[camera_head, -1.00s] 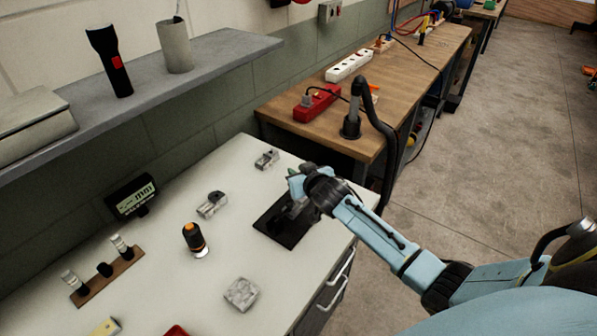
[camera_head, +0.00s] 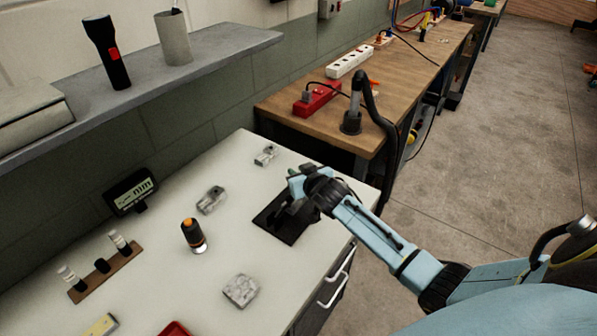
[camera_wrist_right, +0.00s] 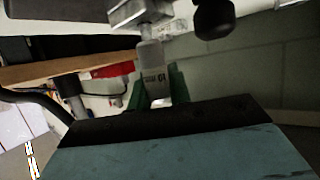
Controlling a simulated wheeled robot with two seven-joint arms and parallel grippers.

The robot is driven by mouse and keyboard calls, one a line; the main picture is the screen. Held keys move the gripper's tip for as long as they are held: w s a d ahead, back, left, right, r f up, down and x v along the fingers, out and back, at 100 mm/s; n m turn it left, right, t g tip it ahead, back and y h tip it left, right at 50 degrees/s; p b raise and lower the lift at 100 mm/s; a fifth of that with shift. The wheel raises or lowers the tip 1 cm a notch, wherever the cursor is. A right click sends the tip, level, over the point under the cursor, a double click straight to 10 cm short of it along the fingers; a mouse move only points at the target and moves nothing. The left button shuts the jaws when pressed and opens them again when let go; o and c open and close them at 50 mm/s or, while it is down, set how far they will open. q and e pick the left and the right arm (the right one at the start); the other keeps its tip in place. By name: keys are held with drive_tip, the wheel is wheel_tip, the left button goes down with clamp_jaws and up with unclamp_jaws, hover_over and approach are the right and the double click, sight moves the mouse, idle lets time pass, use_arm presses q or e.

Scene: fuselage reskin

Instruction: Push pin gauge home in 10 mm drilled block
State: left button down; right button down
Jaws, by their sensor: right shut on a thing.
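My right gripper (camera_head: 296,186) is low over the black plate (camera_head: 268,221) near the white table's right edge. In the right wrist view its green fingers (camera_wrist_right: 158,88) are shut on a pale grey piece marked 10, which I take for the pin gauge (camera_wrist_right: 152,62). The gauge's far end meets or overlaps a metal block (camera_wrist_right: 138,14), probably the drilled block. How deep the pin sits cannot be told. In the head view the gripper and wrist hide the gauge and most of what stands on the plate. My left gripper is not in view.
Metal pieces (camera_head: 211,200) and (camera_head: 265,155) lie behind the plate. An orange-topped dark cylinder (camera_head: 194,236), a grey square block (camera_head: 241,290), a gauge rack (camera_head: 108,272) and a display (camera_head: 131,190) stand to the left. A wooden bench (camera_head: 330,125) adjoins behind.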

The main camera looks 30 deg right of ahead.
drive_tip(key=shift+f+b, duration=0.45)
drive_tip(key=shift+f, duration=0.25)
drive_tip(key=c, duration=1.2)
unclamp_jaws()
drive_tip(key=shift+p+v, duration=0.9)
drive_tip(key=shift+p, duration=0.1)
drive_tip(key=shift+p+v, duration=1.4)
drive_tip(key=shift+v, duration=0.25)
drive_tip(key=shift+f, duration=0.1)
